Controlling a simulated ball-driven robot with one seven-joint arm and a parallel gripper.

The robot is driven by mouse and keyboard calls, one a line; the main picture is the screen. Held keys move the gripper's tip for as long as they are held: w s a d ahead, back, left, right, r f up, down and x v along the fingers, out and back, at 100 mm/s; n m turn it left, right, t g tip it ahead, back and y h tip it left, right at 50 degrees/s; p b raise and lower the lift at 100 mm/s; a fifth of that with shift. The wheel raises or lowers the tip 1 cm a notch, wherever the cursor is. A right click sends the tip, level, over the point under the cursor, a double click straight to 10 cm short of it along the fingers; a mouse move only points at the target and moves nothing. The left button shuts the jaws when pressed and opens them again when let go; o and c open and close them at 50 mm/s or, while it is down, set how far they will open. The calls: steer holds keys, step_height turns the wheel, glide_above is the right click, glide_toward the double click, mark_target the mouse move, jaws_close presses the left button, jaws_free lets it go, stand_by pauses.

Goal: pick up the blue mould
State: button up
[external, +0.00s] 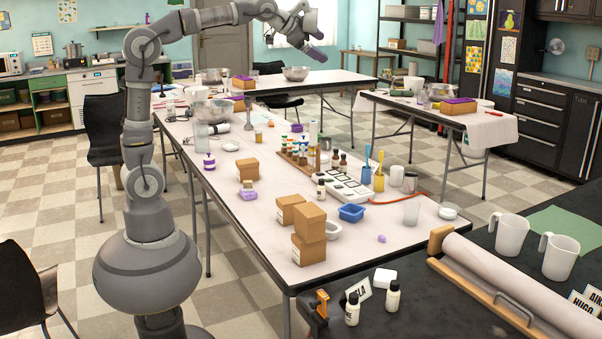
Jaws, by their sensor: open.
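The blue mould (351,214) is a small open rectangular tray on the long white table (262,225), near its front right part. It sits just right of the stacked cardboard boxes and beside a small white bowl. My gripper (316,53) is high above the far part of the table, well apart from the mould. It is open, and I see nothing held in it. Its fingers are small and dark purple in this view.
Stacked cardboard boxes (309,238) stand left of the mould, with a white bowl (332,230) between. Behind it are a white multi-well unit (343,187), a blue cup (366,175) and several bottles. An orange cord (405,201) runs to the right.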

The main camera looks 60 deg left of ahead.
steer(key=w+d+f+m+g+p, duration=0.1)
steer(key=w+f+m+g, duration=0.1)
steer(key=w+f+m, duration=0.4)
steer(key=m+g+p, duration=0.2)
steer(key=m+g, duration=0.2)
steer(key=m, duration=0.2)
glide_above(352, 209)
steer(key=s+d, duration=0.3)
step_height(352, 209, down, 17)
steer(key=f+m+g, duration=0.1)
steer(key=f+m, duration=0.3)
steer(key=f, duration=0.7)
steer(key=f+m+g, duration=0.2)
steer(key=f+m, duration=0.1)
steer(key=f, duration=0.9)
steer(key=w+f+m+g+b, duration=0.1)
steer(key=f+m, duration=0.3)
steer(key=f, duration=0.7)
steer(key=shift+f+m+g, duration=0.25)
steer(key=shift+m+g, duration=0.05)
steer(key=shift+s+r, duration=0.1)
steer(key=shift+r, duration=0.05)
